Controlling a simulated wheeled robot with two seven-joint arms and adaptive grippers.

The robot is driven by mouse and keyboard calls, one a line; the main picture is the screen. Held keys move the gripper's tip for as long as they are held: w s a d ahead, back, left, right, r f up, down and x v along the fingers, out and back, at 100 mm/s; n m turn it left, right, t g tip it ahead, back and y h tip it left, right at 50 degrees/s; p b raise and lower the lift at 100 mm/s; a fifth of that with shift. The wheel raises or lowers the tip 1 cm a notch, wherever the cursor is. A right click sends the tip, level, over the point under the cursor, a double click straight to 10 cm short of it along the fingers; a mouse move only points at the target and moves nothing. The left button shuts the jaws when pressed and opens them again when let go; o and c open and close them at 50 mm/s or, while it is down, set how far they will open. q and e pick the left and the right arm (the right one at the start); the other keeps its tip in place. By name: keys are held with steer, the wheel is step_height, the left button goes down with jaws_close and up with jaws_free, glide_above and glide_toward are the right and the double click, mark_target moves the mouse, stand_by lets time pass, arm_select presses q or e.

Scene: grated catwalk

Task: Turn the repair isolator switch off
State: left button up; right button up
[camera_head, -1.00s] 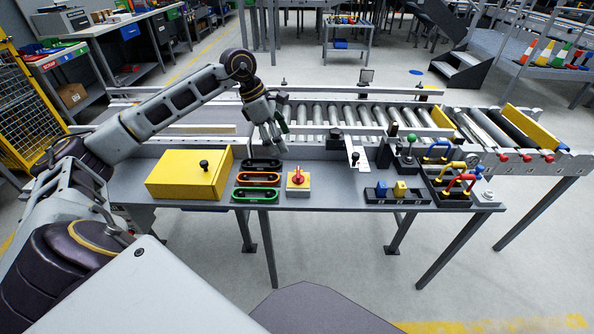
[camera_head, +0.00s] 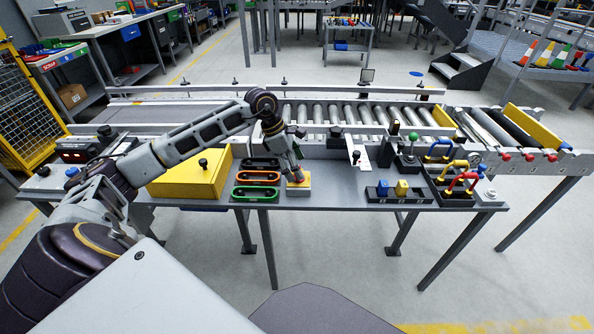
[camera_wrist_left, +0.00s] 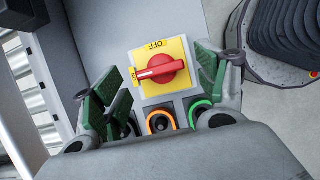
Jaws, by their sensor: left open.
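The repair isolator switch (camera_head: 298,190) is a small box with a yellow face on the bench, right of three oval slots. The left wrist view shows its red rotary knob (camera_wrist_left: 160,69) on the yellow plate (camera_wrist_left: 152,48). The knob's bar lies crosswise, its white-marked end pointing to the picture's left. An upside-down OFF label (camera_wrist_left: 155,44) is at the plate's top edge. Contact cannot be told. My right gripper is not in view.
Black, orange and green oval slots (camera_head: 258,178) lie close left of the switch. A yellow box (camera_head: 190,178) with a black knob stands farther left. A lever on a white plate (camera_head: 358,155) and a block tray (camera_head: 398,194) are to the right. A roller conveyor (camera_head: 330,115) runs behind.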

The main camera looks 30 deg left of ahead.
arm_select(q)
steer(key=shift+x, duration=0.95)
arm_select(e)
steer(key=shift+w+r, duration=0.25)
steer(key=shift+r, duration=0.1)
arm_select(q)
steer(key=c, duration=1)
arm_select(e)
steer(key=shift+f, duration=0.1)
